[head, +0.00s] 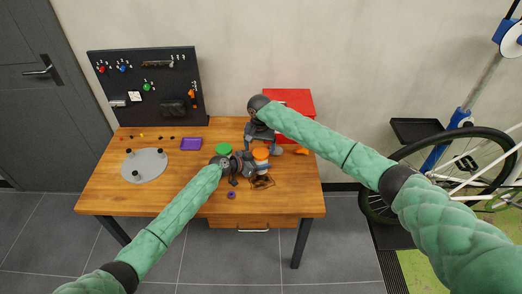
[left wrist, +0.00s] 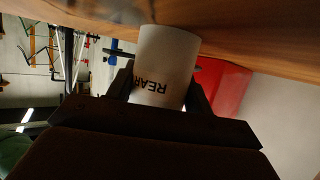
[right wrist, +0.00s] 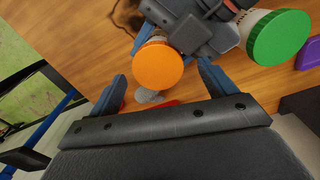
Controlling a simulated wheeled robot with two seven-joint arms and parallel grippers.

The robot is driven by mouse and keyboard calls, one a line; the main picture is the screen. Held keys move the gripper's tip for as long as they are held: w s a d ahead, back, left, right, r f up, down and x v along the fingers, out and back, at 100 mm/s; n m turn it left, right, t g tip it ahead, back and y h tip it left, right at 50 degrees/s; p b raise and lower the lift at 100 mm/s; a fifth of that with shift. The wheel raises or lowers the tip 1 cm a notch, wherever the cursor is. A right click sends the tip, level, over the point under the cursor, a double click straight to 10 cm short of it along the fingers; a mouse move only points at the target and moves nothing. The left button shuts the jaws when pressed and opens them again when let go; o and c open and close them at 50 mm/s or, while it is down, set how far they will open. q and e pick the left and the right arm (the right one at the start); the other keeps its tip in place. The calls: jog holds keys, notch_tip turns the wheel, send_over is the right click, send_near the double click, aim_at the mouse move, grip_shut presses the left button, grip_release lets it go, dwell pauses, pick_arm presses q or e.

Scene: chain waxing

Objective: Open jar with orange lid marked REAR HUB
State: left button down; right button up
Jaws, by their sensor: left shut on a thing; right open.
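The white jar (left wrist: 167,52) shows REAR lettering, upside down in the left wrist view; the rest of its label is hidden. Its orange lid (head: 261,154) also shows in the right wrist view (right wrist: 158,64) and is on the jar. My left gripper (head: 250,165) is shut on the jar body from the left side, and the jar stands near the middle of the table. My right gripper (right wrist: 163,72) is open, with its two blue-tipped fingers on either side of the orange lid. A gap shows between lid and fingers in that view.
A jar with a green lid (head: 223,149) stands close behind my left gripper. The front left is clear.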

jog(key=shift+d+r, duration=0.1)
jog(key=shift+r, duration=1.4)
jog(key=shift+c, duration=0.4)
pick_arm(q)
jog(key=shift+a, duration=0.1)
pick_arm(e)
jog(key=shift+r+m, duration=1)
jog(key=shift+r, duration=0.45)
jog(key=shift+f, duration=3.9)
jog(key=c, duration=1)
jog(key=o, duration=1.1)
jog(key=shift+c, duration=0.2)
